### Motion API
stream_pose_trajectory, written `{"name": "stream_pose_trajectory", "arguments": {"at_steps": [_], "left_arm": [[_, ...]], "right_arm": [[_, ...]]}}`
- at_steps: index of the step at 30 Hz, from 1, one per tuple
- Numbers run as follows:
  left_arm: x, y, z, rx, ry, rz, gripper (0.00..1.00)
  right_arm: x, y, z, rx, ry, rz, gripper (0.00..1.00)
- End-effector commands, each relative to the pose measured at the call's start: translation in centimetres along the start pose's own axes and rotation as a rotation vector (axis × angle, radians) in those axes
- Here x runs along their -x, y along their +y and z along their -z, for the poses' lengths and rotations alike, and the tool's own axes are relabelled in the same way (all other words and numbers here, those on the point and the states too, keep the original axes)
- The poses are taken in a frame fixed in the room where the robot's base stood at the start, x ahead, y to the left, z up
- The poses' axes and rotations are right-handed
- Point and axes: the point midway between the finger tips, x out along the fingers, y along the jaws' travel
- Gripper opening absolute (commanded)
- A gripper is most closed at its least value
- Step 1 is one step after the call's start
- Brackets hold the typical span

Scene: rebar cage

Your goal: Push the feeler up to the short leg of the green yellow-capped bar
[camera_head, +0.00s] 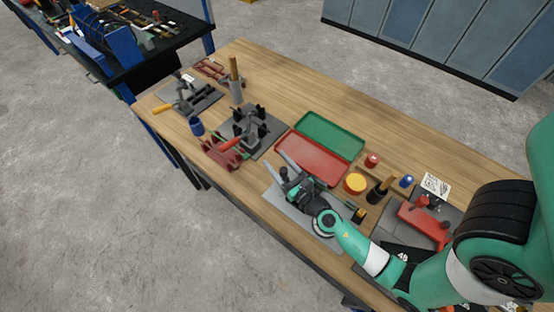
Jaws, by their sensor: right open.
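My right gripper (277,163) reaches in from the lower right over a grey plate at the table's front edge. Its two grey fingers are spread apart with nothing visible between them. They point up-left toward a red holder (219,155) and a dark clamping fixture (250,130). Thin green pieces show by the red holder, and a red handle lies across it. I cannot tell whether one is the green bar, and no yellow cap or short leg is distinct. The feeler cannot be made out at this size. My left gripper is not in view.
A red tray (311,163) and a green tray (330,136) lie just beyond the gripper. A yellow round piece (355,183) and a dark cup (378,193) stand to the right. A blue cup (197,127) stands at the left. The far wooden tabletop (300,88) is bare.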

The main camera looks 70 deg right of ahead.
Motion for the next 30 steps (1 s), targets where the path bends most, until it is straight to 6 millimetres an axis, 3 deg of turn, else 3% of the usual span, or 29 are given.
{"name": "stream_pose_trajectory", "arguments": {"at_steps": [8, 19, 30], "left_arm": [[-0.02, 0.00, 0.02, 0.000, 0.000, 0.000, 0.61], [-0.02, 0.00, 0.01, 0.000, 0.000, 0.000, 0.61], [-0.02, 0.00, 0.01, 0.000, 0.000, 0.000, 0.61]], "right_arm": [[-0.34, -0.01, 0.05, 0.000, 0.001, 0.000, 0.61], [-0.31, -0.01, 0.04, 0.000, 0.000, 0.000, 0.00], [-0.31, -0.01, 0.02, 0.000, 0.000, 0.000, 0.00]]}}
